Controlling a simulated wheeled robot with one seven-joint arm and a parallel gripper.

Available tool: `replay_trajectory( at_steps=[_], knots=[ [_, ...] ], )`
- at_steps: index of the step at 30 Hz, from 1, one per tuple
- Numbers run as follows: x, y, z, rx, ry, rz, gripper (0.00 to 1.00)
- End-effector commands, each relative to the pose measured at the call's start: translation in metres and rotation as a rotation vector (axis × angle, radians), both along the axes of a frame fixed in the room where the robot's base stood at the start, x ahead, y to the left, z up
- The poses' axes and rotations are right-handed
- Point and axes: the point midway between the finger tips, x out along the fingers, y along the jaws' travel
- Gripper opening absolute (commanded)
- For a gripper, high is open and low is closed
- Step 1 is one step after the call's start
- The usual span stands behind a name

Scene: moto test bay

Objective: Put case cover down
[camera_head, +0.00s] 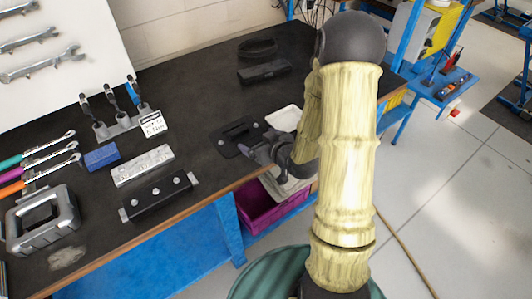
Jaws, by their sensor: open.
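A flat dark plate with a raised frame (234,133), which looks like the case cover, lies on the black bench top (190,110) near its front edge. My gripper (255,151) is open at the plate's right front side, close above the bench. The fingers overlap the plate's edge in this view, and I cannot tell whether they touch it. A hollow grey metal housing (42,228) stands at the bench's left front corner, far from my gripper.
Dark parts (262,71) lie behind. A purple bin (262,207) is below the bench.

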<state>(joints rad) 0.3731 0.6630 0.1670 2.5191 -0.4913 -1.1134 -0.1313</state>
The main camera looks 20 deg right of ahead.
Motion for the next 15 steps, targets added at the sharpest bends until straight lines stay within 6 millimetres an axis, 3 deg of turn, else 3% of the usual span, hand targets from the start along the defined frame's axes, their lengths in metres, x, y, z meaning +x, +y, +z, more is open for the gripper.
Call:
replay_trajectory(
  at_steps=[8,15],
  knots=[
    [-0.024,-0.005,0.008,-0.132,0.247,-0.063,0.9],
    [-0.072,-0.009,0.026,-0.187,0.504,-0.17,0.9]
  ],
)
